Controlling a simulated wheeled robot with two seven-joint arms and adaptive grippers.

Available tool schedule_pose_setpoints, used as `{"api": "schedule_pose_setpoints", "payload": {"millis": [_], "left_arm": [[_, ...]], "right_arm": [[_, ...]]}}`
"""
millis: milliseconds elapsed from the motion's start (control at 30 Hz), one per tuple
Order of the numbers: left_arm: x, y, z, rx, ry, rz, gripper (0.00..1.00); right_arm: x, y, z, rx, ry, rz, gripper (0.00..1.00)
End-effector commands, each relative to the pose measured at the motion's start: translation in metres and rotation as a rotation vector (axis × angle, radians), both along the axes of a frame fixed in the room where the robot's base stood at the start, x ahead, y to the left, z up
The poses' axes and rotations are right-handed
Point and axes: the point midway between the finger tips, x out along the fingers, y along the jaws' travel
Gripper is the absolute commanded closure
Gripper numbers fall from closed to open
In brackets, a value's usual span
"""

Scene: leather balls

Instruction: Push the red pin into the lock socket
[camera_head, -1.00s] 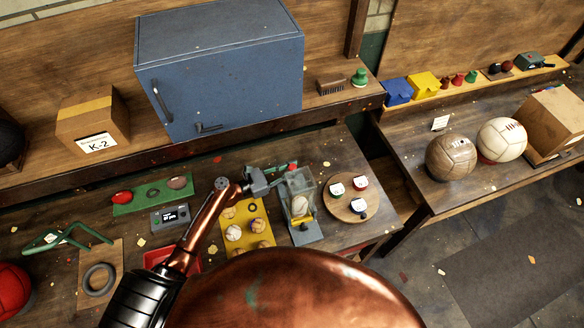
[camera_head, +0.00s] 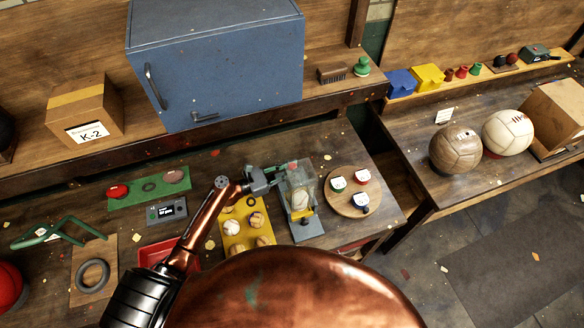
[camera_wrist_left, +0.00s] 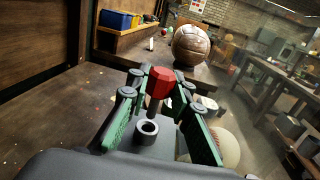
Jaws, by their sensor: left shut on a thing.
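My left gripper (camera_head: 285,170) is shut on the red pin (camera_wrist_left: 160,82), whose red head sits between the green fingers in the left wrist view, with a dark shaft below it. The pin shows as a small red spot (camera_head: 293,167) in the head view. The lock socket (camera_wrist_left: 147,128), a grey ring with a dark hole, is just below the shaft tip in the left wrist view; I cannot tell whether the tip touches it. The socket belongs to a grey device with a clear cover (camera_head: 303,180) and a pale ball inside. My right gripper is not in view.
A yellow tray of small balls (camera_head: 235,243) stands left of the device. A round wooden board (camera_head: 345,207) with small cups lies on its right. A blue cabinet (camera_head: 215,65) stands behind on the shelf. Larger balls (camera_head: 455,150) rest on the right-hand table.

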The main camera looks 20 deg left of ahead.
Motion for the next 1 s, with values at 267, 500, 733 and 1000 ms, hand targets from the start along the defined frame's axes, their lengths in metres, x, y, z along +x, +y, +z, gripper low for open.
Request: {"api": "schedule_pose_setpoints", "payload": {"millis": [267, 500, 733, 1000], "left_arm": [[-0.0022, 0.0028, 0.0004, -0.001, -0.001, 0.000, 1.00], [-0.0025, 0.0030, 0.0001, -0.001, -0.001, 0.000, 1.00], [-0.0026, 0.0029, -0.0019, -0.001, 0.001, 0.000, 1.00], [-0.0025, 0.0030, -0.0067, -0.001, 0.001, 0.000, 1.00]], "right_arm": [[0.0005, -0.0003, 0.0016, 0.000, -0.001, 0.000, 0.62], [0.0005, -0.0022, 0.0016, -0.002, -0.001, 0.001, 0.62], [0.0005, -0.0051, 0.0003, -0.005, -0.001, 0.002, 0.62], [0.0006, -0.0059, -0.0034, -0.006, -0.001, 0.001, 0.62]]}}
